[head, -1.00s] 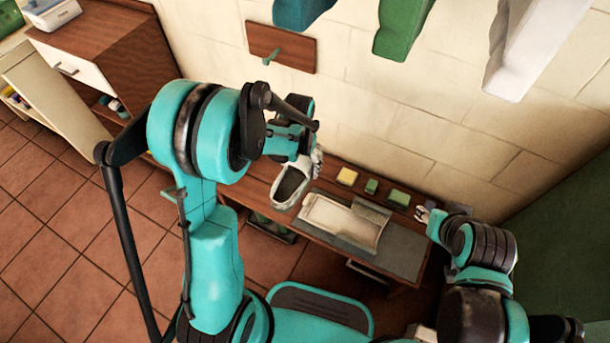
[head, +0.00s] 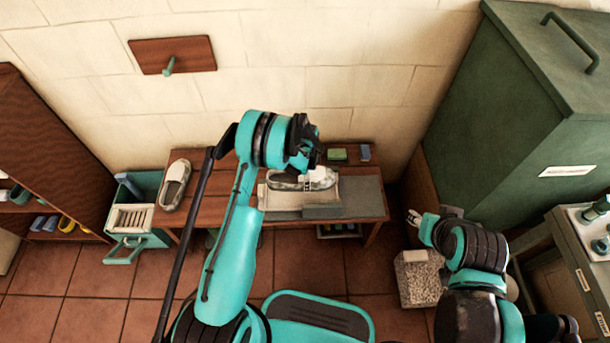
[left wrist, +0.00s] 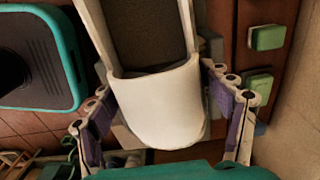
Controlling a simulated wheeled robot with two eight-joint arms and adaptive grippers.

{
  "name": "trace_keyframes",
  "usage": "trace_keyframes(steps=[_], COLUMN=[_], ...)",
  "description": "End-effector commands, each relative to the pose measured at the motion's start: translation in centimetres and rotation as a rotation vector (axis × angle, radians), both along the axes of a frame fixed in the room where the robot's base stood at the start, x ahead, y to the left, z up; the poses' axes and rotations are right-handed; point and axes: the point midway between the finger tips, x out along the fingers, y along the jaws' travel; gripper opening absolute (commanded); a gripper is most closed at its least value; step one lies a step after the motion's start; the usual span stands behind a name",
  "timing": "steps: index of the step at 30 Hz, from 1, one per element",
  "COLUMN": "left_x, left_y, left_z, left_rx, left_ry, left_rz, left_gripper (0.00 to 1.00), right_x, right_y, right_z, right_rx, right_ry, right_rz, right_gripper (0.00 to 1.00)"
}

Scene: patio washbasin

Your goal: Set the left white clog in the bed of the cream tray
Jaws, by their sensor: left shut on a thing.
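My left gripper (head: 306,168) is shut on a white clog (head: 290,181), over the cream tray (head: 282,201) on the bench. In the left wrist view the fingers of my left gripper (left wrist: 165,118) stand at both sides of the clog's rounded white toe (left wrist: 158,105), with its dark inside showing. The clog lies roughly level across the back part of the tray. I cannot tell whether it touches the tray bed. A second white clog (head: 174,186) rests on the left end of the bench. My right gripper (head: 413,217) is off the bench's right side, apart from both clogs; its jaw opening is unclear.
A grey mat (head: 362,196) lies on the wooden bench (head: 212,205) around the tray. A green block (head: 337,154) and a blue block (head: 365,152) sit at the back. A green crate (head: 150,186) stands left, a large green cabinet (head: 520,110) right, a speckled box (head: 418,278) on the floor.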

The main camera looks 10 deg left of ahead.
Motion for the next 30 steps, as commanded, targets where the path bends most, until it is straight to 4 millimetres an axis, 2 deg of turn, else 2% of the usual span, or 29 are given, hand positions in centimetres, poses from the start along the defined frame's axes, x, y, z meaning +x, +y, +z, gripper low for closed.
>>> trace_keyframes(steps=[12, 30], left_x=[0.0, 0.0], left_y=[0.0, 0.0], left_z=[-3.6, -8.4], left_rx=[0.000, 0.000], left_ry=[0.000, 0.000], left_rz=[0.003, 0.004], left_gripper=[0.44, 0.44], right_x=[0.0, 0.0], right_y=[0.0, 0.0], right_z=[-1.5, -1.3], right_rx=[0.000, 0.000], right_ry=[0.000, 0.000], right_rz=[0.000, 0.000], right_gripper=[0.40, 0.40])
